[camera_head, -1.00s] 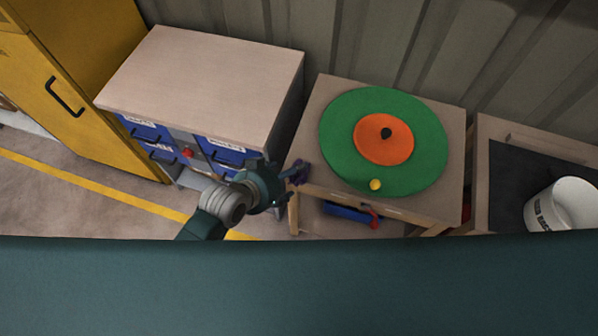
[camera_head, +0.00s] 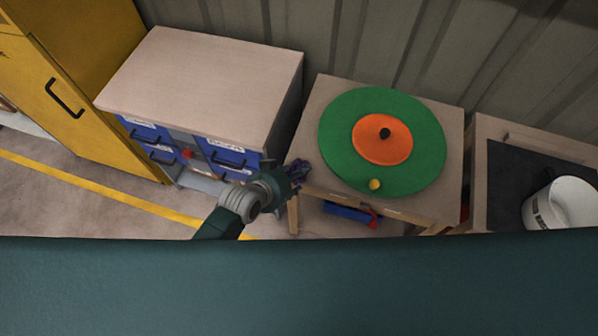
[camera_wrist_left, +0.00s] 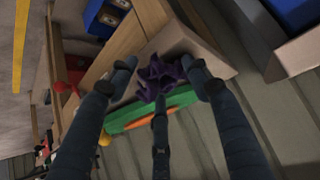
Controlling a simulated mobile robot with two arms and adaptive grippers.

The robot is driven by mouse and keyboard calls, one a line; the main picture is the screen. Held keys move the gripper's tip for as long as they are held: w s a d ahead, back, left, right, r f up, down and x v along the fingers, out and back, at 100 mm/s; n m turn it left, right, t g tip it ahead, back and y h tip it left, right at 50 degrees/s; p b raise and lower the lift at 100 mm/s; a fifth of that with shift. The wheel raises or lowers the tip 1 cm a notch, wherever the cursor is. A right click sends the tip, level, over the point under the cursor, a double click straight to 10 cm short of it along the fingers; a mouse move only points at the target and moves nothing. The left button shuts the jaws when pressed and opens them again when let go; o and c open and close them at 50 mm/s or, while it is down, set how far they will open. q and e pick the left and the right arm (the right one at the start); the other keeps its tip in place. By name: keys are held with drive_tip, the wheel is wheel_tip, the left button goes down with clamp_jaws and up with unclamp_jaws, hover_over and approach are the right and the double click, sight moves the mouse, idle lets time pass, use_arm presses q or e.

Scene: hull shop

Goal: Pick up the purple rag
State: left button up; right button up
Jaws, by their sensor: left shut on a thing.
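The purple rag (camera_wrist_left: 160,75) is a small crumpled cloth between the fingers of my left gripper (camera_wrist_left: 160,84) in the left wrist view. The gripper is shut on it. In the head view the rag (camera_head: 299,168) shows as a small purple patch at the tips of my left gripper (camera_head: 294,174), at the left front corner of the small wooden table (camera_head: 313,108). Whether the rag still touches the tabletop I cannot tell. My right gripper is in neither view.
A green disc (camera_head: 340,150) with an orange disc (camera_head: 366,146) and a yellow ball (camera_head: 375,184) lies on the table. A drawer cabinet (camera_head: 205,75) stands left, a yellow cabinet (camera_head: 85,45) further left. A white bucket (camera_head: 545,211) stands at right on a dark surface.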

use_arm(q)
drive_tip(key=shift+r, duration=0.1)
wheel_tip(320, 180, up, 20)
drive_tip(key=shift+f, duration=0.1)
idle(0.4)
